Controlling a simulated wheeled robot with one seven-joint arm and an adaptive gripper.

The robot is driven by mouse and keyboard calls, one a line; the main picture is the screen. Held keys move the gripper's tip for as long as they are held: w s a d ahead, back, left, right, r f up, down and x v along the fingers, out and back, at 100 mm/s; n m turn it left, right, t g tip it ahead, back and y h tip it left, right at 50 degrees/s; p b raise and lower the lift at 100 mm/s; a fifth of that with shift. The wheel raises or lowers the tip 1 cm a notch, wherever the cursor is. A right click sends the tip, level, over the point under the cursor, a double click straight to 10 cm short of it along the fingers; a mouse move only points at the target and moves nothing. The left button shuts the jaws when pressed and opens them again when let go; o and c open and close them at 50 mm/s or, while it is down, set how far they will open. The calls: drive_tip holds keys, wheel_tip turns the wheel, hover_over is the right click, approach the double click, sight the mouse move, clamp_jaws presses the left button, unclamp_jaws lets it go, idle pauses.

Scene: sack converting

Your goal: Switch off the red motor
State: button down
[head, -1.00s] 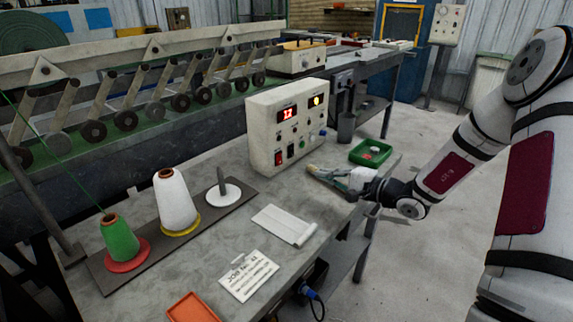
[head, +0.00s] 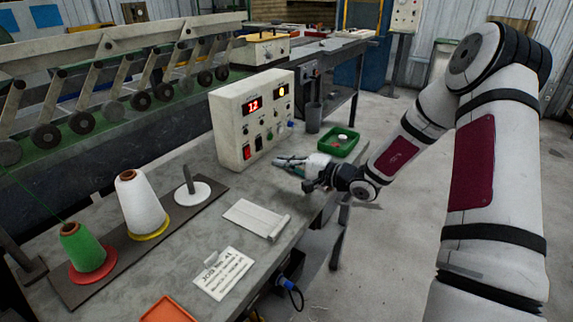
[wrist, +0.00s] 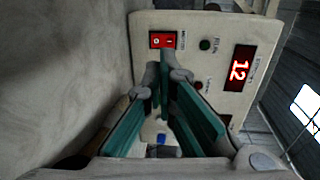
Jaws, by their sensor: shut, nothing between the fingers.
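The red motor switch (head: 247,152) is a small rocker low on the front of the cream control box (head: 228,115). In the wrist view the red switch (wrist: 163,40) sits near the panel's edge, beside a label that seems to read MOTOR. My gripper (head: 279,160) is just right of the switch in the head view, above the bench. In the wrist view my gripper's teal-padded fingers (wrist: 167,76) are shut and empty, with tips pointing toward the panel just below the switch in the picture. I cannot tell the exact gap.
The box has a lit red display (head: 253,105), a yellow lamp (head: 283,91) and several knobs.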

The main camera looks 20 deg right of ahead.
sight(249, 156)
drive_tip(key=b+x, duration=0.1)
drive_tip(key=x, duration=0.9)
drive_tip(key=shift+w, duration=0.1)
drive_tip(key=shift+w+a+f+b, duration=0.3)
drive_tip(key=shift+f+b, duration=0.05)
drive_tip(key=shift+b, duration=0.4)
drive_tip(key=shift+f+t+y+b, duration=0.1)
drive_tip(key=shift+t+y+b, duration=0.25)
drive_tip(key=shift+b, duration=0.3)
drive_tip(key=shift+s+d, duration=0.3)
drive_tip(key=shift+s, duration=0.05)
drive_tip(key=v, duration=1.1)
drive_tip(key=shift+s+d, duration=0.1)
drive_tip(key=shift+s, duration=0.15)
